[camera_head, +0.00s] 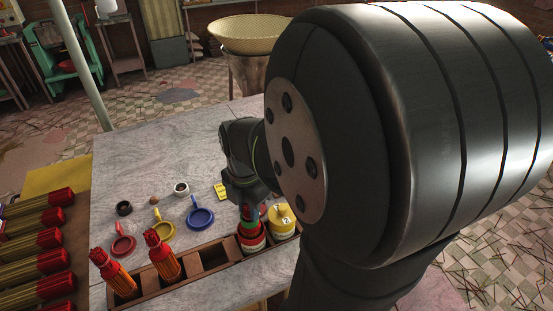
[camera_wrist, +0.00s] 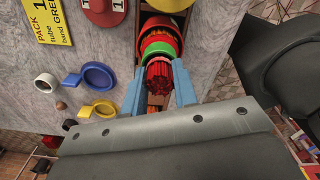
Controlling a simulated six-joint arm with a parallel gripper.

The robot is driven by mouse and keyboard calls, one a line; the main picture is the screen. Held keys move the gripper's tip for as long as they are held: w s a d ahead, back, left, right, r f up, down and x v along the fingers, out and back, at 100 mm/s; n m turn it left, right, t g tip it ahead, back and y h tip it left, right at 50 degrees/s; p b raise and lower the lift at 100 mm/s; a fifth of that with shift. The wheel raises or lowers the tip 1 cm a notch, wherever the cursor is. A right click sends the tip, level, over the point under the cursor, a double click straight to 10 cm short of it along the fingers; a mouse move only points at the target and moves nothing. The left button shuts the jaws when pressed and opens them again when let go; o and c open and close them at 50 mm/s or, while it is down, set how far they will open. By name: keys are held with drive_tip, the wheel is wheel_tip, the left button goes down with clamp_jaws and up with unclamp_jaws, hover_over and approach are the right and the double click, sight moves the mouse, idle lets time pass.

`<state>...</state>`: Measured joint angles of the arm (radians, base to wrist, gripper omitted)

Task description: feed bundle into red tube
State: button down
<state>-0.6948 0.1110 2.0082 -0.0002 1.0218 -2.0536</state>
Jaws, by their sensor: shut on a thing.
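My gripper (camera_wrist: 157,88) has its blue fingers shut on the bundle (camera_wrist: 158,76), a cluster of red-tipped sticks seen end-on in the wrist view. In the head view my gripper (camera_head: 249,208) is above the red tube (camera_head: 252,240), which stands in a rack compartment. The red tube (camera_wrist: 161,24) also shows beyond the bundle in the wrist view, with a green ring (camera_wrist: 157,49) between them. The bundle's far end is hidden, so I cannot tell whether it is inside the tube. A yellow tube (camera_head: 284,222) marked 2 stands right of the red one.
More bundles (camera_head: 38,242) lie at left. A yellow card (camera_wrist: 46,20) is on the table.

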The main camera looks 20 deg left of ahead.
drive_tip(key=shift+f, duration=1.05)
drive_tip(key=c, duration=1.1)
unclamp_jaws()
drive_tip(key=shift+r, duration=4)
